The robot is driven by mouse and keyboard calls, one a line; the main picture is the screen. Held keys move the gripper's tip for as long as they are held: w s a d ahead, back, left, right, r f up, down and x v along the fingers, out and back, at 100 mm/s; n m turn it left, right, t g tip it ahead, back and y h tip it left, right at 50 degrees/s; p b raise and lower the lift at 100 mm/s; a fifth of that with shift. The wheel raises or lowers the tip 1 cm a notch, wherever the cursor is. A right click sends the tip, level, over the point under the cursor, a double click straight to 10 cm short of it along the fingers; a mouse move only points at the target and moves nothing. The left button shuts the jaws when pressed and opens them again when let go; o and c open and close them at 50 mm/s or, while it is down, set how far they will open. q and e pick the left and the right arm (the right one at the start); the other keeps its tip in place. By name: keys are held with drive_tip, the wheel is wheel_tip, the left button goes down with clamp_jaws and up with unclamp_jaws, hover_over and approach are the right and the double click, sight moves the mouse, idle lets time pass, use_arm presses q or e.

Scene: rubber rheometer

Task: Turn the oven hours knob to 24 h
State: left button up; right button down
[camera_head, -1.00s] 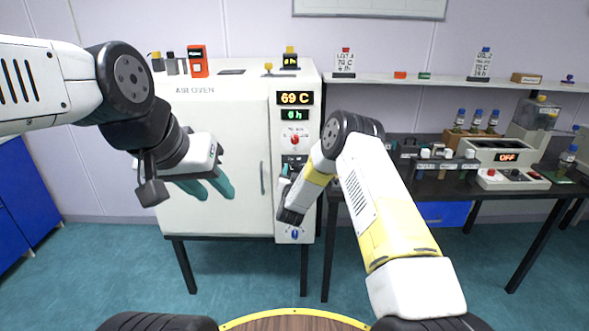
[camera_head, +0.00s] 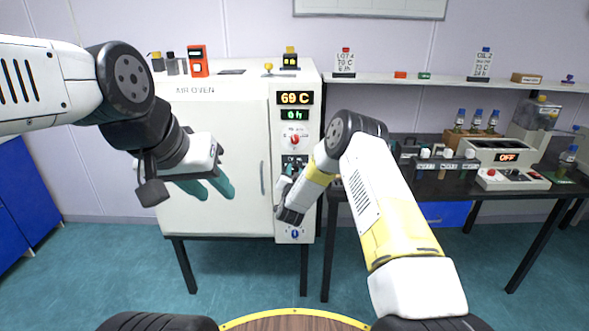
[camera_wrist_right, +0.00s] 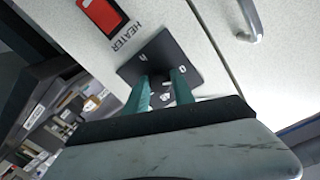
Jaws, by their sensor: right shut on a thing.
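The white air oven (camera_head: 205,120) stands ahead, with a control panel on its right side. Its upper display (camera_head: 295,98) reads 69 C. The green hours display (camera_head: 295,114) below shows a small digit before "h", perhaps 0. The black hours knob plate (camera_head: 303,160) is partly behind my right arm; the plate also shows in the right wrist view (camera_wrist_right: 140,66), marked "h" and "0". My right gripper (camera_wrist_right: 165,88) is shut on the hours knob, its teal fingers at the plate; the knob is mostly hidden between them. My left gripper (camera_head: 207,188) is open and empty before the oven door.
A red-pointer dial (camera_head: 295,139) sits above the hours knob, and a blue knob (camera_head: 295,234) is below. The red heater switch (camera_wrist_right: 101,14) and the door handle (camera_wrist_right: 250,20) are close to my right gripper. A black bench (camera_head: 450,187) with instruments stands at right.

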drive_tip(key=m, duration=0.4)
drive_tip(key=shift+r+m, duration=0.1)
drive_tip(key=shift+m, duration=1.6)
drive_tip(key=c, duration=1.1)
unclamp_jaws()
drive_tip(key=shift+o, duration=0.2)
drive_tip(key=s, duration=0.8)
